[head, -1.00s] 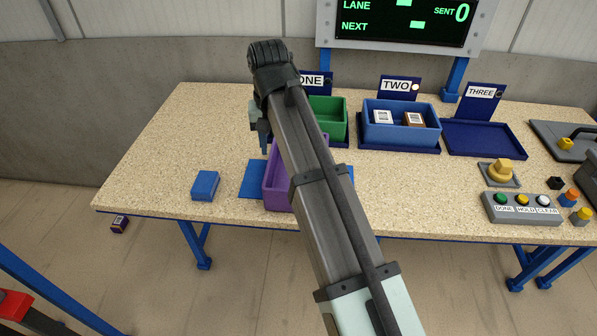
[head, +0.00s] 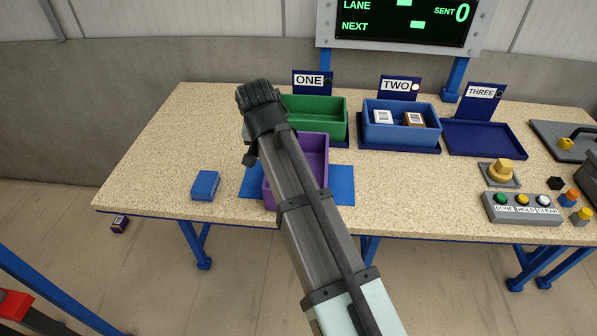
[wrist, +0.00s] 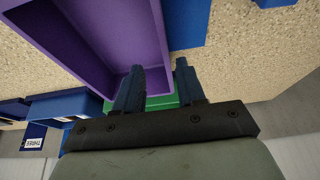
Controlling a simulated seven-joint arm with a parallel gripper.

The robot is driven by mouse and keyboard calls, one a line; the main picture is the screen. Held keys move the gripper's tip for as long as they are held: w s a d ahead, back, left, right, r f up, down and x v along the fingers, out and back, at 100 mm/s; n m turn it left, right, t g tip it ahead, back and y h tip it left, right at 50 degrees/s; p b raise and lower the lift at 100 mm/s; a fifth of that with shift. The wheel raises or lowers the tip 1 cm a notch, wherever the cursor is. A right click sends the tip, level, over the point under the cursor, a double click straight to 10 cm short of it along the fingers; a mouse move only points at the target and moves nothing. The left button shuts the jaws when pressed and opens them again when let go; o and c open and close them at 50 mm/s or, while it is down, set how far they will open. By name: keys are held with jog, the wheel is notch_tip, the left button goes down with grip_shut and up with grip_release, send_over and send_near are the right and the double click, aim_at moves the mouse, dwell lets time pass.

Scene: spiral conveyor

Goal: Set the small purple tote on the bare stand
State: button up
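The purple tote (head: 315,152) sits on a blue mat (head: 340,184) at the table's front, partly covered by my arm. It looks empty where it shows. In the wrist view the tote (wrist: 105,45) fills the upper left. My gripper (wrist: 160,66) is open and empty; its fingers appear on either side of the tote's wall, but I cannot tell how far above it they are. In the head view my arm hides the fingers. The bare stand (head: 484,140), a dark blue tray under the sign THREE, is at the back right.
A green tote (head: 325,118) is on stand ONE, just behind the purple tote. A blue tote (head: 388,136) with two boxes is on stand TWO. A small blue block (head: 205,185) lies left of the mat. A button panel (head: 522,208) is at the right front.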

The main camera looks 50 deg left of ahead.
jog(key=shift+s+a+x, duration=0.1)
jog(key=shift+a+x, duration=0.05)
jog(key=shift+x, duration=2.1)
jog(key=shift+s+a+x, duration=0.1)
jog(key=shift+a+x, duration=0.1)
jog(key=shift+x, duration=2.05)
jog(key=shift+r, duration=0.1)
jog(key=shift+c, duration=0.2)
grip_shut()
